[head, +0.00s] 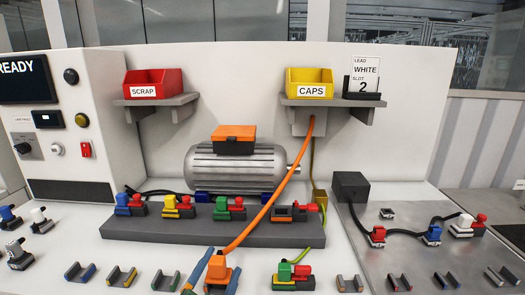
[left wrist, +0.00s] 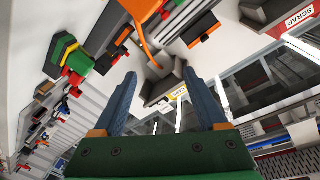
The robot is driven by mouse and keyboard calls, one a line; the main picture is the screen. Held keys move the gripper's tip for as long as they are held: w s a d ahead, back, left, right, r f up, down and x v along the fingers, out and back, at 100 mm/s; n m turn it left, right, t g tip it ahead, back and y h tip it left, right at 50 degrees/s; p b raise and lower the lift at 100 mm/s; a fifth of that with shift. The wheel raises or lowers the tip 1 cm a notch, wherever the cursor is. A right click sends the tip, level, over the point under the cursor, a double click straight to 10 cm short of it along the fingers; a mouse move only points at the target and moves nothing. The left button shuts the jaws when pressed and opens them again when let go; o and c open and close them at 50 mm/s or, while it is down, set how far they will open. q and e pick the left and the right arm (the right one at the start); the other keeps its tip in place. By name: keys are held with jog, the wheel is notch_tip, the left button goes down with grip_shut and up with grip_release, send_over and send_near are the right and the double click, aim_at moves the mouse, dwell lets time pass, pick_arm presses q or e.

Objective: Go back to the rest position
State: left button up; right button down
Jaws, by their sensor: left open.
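My left gripper (head: 223,262) is at the bottom centre of the head view, its two blue fingers apart. In the left wrist view the gripper (left wrist: 158,74) is open, with nothing held between its fingers. In the head view an orange connector (head: 217,270) with an orange cable (head: 262,212) shows between the fingers; I cannot tell whether they touch it. The cable runs up past the motor (head: 235,167) to below the caps shelf. My right gripper is not in view.
A grey block (head: 200,232) carries several coloured connectors in front of the motor. A green, red and yellow connector (head: 293,277) stands right of the gripper. Small holders line the front. A red scrap bin (head: 153,83) and a yellow caps bin (head: 309,83) sit on wall shelves.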

pick_arm(q)
jog(key=s+a+f+n+g+y, duration=0.25)
jog(key=s+f+g, duration=0.2)
jog(key=f, duration=0.35)
jog(key=s+a+f+n+g+y, duration=0.1)
jog(key=s+a+f+n+g, duration=0.25)
jog(key=s+f, duration=0.35)
jog(key=s+a+f+n+g, duration=0.2)
jog(key=s+f+g, duration=0.5)
jog(key=s, duration=0.5)
notch_tip(320, 180, down, 18)
jog(key=s, duration=0.2)
jog(key=s+a+f+g, duration=0.1)
jog(key=s+a+f, duration=0.1)
jog(key=s+f, duration=0.7)
jog(key=s, duration=0.3)
jog(key=shift+a, duration=0.15)
jog(key=shift+f, duration=0.1)
